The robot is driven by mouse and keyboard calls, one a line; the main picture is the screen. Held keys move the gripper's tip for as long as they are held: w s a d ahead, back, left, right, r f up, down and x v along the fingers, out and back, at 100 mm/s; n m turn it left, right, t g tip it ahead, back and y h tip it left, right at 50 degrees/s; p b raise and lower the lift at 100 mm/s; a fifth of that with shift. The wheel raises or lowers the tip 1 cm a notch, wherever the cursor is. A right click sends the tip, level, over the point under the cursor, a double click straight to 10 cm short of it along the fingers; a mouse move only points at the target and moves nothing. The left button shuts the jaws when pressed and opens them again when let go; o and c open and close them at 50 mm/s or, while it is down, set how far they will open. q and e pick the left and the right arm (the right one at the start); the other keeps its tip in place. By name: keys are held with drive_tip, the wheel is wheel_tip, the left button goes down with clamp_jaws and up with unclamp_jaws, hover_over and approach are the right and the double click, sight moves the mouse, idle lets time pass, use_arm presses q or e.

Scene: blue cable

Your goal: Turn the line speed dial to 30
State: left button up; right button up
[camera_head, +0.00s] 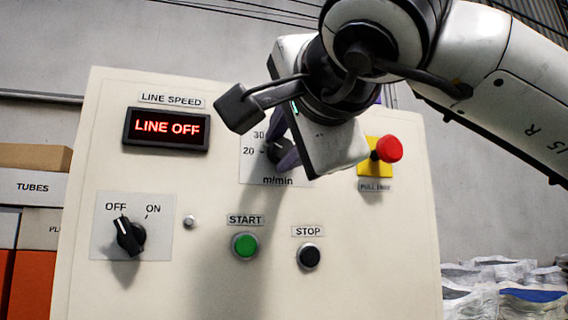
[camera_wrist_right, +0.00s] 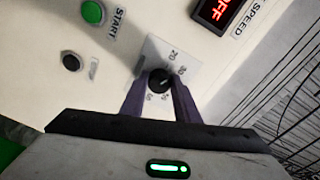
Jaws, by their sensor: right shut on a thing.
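The line speed dial (camera_head: 275,152) is a small black knob on a light scale plate marked m/min, with 20 and 30 legible at its left. In the right wrist view the dial (camera_wrist_right: 159,82) sits between the two purple fingers of my right gripper (camera_wrist_right: 160,93). The right gripper (camera_head: 283,145) is shut on the dial, and its body hides the right part of the scale in the head view. The dial's pointer is too small to read surely. The display (camera_head: 166,129) reads LINE OFF in red. My left gripper is not in view.
On the same panel are the OFF/ON switch (camera_head: 129,238), its pointer toward OFF, the green START button (camera_head: 245,246), the black STOP button (camera_head: 309,256) and the red emergency knob (camera_head: 389,149), close right of my gripper. Boxes (camera_head: 35,187) stand at the left.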

drive_tip(key=shift+f+m+b, duration=0.1)
drive_tip(key=shift+m+b, duration=0.3)
drive_tip(key=shift+m, duration=0.3)
drive_tip(key=shift+m+b, duration=0.5)
drive_tip(key=shift+m, duration=0.6)
drive_tip(key=shift+r, duration=0.2)
drive_tip(key=o, duration=1)
drive_tip(key=shift+o, duration=0.2)
